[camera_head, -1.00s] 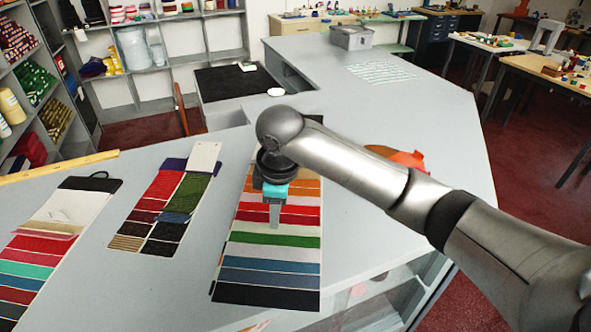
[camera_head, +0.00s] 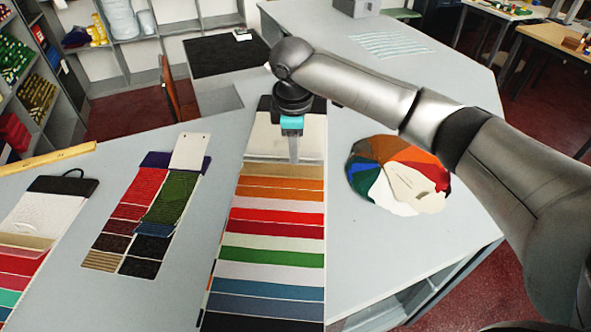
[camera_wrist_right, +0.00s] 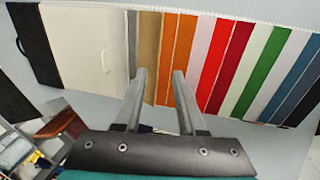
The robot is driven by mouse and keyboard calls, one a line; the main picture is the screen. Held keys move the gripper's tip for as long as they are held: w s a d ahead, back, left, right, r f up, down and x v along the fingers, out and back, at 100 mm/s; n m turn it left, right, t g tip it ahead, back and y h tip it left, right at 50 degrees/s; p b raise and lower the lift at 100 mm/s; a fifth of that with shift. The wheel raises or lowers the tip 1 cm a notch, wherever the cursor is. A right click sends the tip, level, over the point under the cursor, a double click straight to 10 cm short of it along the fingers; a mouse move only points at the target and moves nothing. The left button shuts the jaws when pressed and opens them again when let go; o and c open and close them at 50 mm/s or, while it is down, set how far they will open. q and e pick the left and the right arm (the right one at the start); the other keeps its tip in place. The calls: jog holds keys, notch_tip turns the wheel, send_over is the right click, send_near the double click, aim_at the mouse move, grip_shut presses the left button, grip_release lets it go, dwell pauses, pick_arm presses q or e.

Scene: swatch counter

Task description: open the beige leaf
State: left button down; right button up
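The beige leaf (camera_head: 283,170) is a tan strip at the top of the coloured strips in the middle swatch book, just below a cream panel (camera_head: 263,137). It also shows in the right wrist view (camera_wrist_right: 149,45), between the cream page and the orange strip. My right gripper (camera_head: 294,161) points down over the beige leaf's upper edge and the cream panel. In the wrist view its two fingers (camera_wrist_right: 159,73) stand apart with nothing between them. I cannot tell whether the tips touch the book. My left gripper is not in view.
A two-column swatch card (camera_head: 145,215) and another swatch book (camera_head: 45,215) lie to the left. A round fan of coloured swatches (camera_head: 398,174) lies to the right, near my right arm. A wooden ruler (camera_head: 45,159) lies at the left edge. Bare counter separates these.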

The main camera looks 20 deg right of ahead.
aim_at(296, 177)
jog(key=f, duration=0.3)
jog(key=w+f, duration=0.1)
jog(key=f, duration=0.2)
jog(key=w+d+f+b, duration=0.1)
jog(key=f, duration=0.3)
jog(key=shift+r, duration=0.1)
grip_shut()
dwell(1.1)
